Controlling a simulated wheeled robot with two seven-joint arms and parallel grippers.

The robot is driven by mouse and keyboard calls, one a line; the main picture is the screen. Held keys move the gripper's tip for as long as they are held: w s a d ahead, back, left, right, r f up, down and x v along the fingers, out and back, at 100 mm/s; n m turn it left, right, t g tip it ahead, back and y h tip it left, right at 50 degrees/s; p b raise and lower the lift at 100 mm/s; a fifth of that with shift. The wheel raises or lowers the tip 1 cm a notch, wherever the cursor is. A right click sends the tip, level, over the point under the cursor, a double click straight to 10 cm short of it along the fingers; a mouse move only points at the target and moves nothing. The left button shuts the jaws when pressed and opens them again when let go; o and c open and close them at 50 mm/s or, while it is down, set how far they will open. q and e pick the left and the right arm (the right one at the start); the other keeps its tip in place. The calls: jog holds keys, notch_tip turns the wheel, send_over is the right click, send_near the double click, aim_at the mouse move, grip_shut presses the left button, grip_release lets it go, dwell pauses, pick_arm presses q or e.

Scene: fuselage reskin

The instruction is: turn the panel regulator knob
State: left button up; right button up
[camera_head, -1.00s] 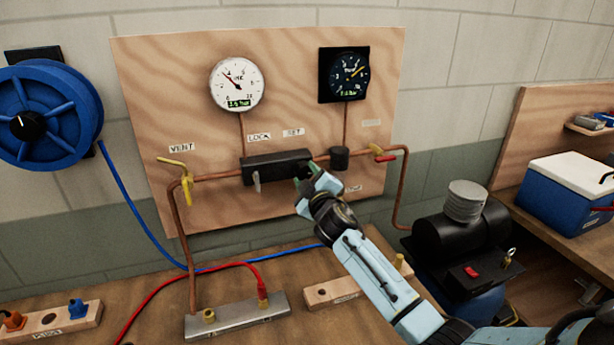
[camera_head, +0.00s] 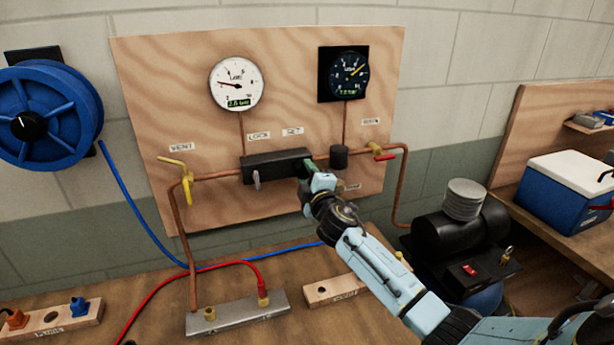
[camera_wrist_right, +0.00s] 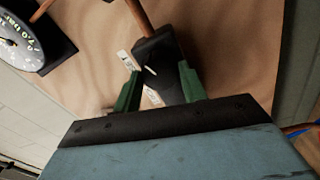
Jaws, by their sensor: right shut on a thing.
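The black regulator block (camera_head: 272,167) sits on the copper pipe in the middle of the wooden panel (camera_head: 150,90). My right gripper (camera_head: 308,169) reaches its right end from below right. It is shut on the dark knob there, which the fingers mostly hide in the head view. In the right wrist view, the green fingers stand on both sides of the black knob (camera_wrist_right: 165,82), which has a short white mark. A small grey lever (camera_head: 256,181) hangs under the block. The white gauge (camera_head: 236,84) has its needle pointing left. My left gripper is out of view.
A dark gauge (camera_head: 343,74) hangs at upper right. A yellow vent valve (camera_head: 177,163) is left on the pipe; a red-handled valve (camera_head: 383,153) is right of my gripper. A compressor (camera_head: 455,245) stands at lower right. A metal manifold (camera_head: 237,314) lies on the bench.

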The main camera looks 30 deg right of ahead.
jog(key=o, duration=1)
jog(key=shift+c, duration=0.2)
jog(key=shift+s, duration=0.1)
jog(key=b+v, duration=0.1)
jog(key=v, duration=1.2)
jog(key=shift+s, duration=0.1)
